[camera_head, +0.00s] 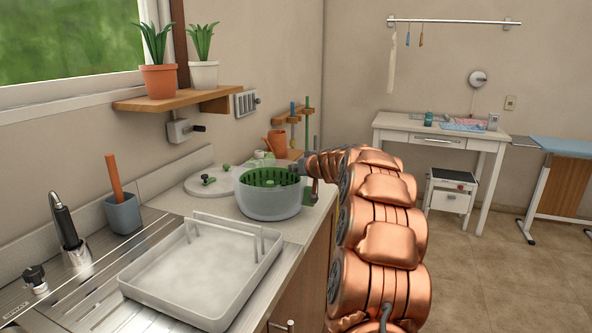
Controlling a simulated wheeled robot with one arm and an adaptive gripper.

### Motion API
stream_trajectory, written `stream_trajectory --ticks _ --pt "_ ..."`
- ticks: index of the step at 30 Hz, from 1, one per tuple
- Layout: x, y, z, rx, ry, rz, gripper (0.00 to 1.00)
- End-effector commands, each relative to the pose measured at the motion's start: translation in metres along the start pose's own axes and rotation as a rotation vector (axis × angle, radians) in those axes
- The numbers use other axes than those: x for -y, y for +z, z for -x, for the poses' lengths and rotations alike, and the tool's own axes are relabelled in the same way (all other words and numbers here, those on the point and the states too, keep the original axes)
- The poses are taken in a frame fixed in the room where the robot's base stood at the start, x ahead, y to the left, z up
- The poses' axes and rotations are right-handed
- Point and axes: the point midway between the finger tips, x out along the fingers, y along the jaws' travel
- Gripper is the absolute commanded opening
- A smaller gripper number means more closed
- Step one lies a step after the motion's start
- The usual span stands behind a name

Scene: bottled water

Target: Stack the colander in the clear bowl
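The clear bowl (268,205) stands on the counter and looks greyish and translucent. The green colander (266,177) shows inside its rim, with slotted green walls. I cannot tell whether it rests on the bowl's bottom. My copper arm reaches in from the right, and my gripper (309,182) is at the right rim of the bowl, beside the colander's right edge. The fingers are small and dark here, and I cannot tell whether they are open, shut or touching the rim.
A white round lid (207,184) lies behind the bowl on the left. A white dish tray (205,285) fills the counter in front. An orange watering can (276,143) and wall shelf (287,120) are behind. A blue-grey cup (124,215) stands at the left.

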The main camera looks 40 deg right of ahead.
Motion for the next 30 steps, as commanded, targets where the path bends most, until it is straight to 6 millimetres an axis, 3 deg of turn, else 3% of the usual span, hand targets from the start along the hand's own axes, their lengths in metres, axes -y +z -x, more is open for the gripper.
stream_trajectory --ticks 9,30 --pt "0.002 -0.011 0.009 0.001 0.001 0.0 0.17" --pt "0.002 -0.009 0.099 0.001 0.0 0.0 0.17"
